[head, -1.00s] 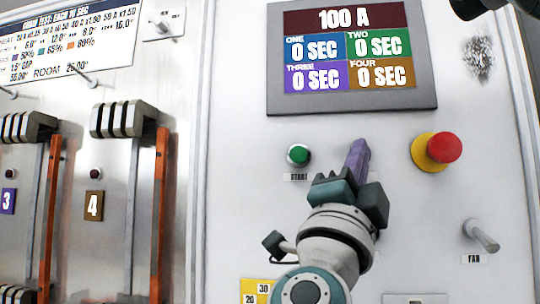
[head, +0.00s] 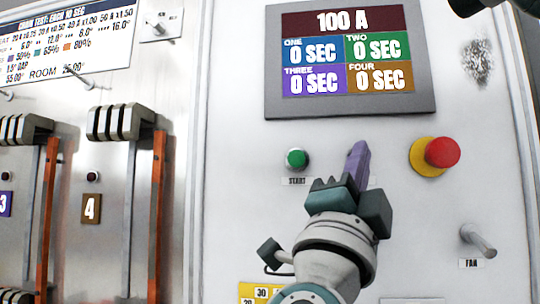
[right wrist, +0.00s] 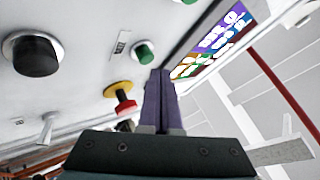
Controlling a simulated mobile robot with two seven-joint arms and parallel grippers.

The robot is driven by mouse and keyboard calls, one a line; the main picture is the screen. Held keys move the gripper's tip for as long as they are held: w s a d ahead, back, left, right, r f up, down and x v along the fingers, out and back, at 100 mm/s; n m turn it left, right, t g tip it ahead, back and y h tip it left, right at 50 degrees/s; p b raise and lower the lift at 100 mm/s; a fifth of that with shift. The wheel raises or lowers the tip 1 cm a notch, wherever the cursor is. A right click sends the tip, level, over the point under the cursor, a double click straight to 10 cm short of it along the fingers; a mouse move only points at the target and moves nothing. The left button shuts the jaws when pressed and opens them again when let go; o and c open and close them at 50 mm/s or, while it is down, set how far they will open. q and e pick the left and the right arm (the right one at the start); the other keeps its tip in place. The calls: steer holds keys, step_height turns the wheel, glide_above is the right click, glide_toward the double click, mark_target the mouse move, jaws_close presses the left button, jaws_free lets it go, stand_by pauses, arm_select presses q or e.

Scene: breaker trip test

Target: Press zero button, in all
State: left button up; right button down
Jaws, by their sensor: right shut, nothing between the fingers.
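My right gripper (head: 357,155) is shut and empty, its purple fingers pointing up at the white panel between the green START button (head: 297,159) and the red mushroom button (head: 442,152). In the right wrist view the shut fingers (right wrist: 158,75) stand near the green button (right wrist: 145,52). I cannot tell whether the fingertips touch the panel. No button labelled zero can be read; the panel right behind my gripper is hidden. The display (head: 345,50) reads 100 A, with 0 SEC in all four fields.
A FAN toggle (head: 478,240) is at lower right. Breaker levers with orange bars (head: 157,210) stand at left, one labelled 4 (head: 91,208). A black knob (right wrist: 35,55) shows in the right wrist view. A test chart (head: 65,40) hangs at upper left.

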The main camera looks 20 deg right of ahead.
steer(key=s+a, duration=0.1)
steer(key=s+p, duration=0.1)
steer(key=s, duration=0.1)
steer(key=s+a, duration=0.1)
steer(key=shift+s+a+p, duration=0.15)
steer(key=shift+a+p, duration=0.2)
steer(key=shift+p, duration=0.05)
stand_by(0.9)
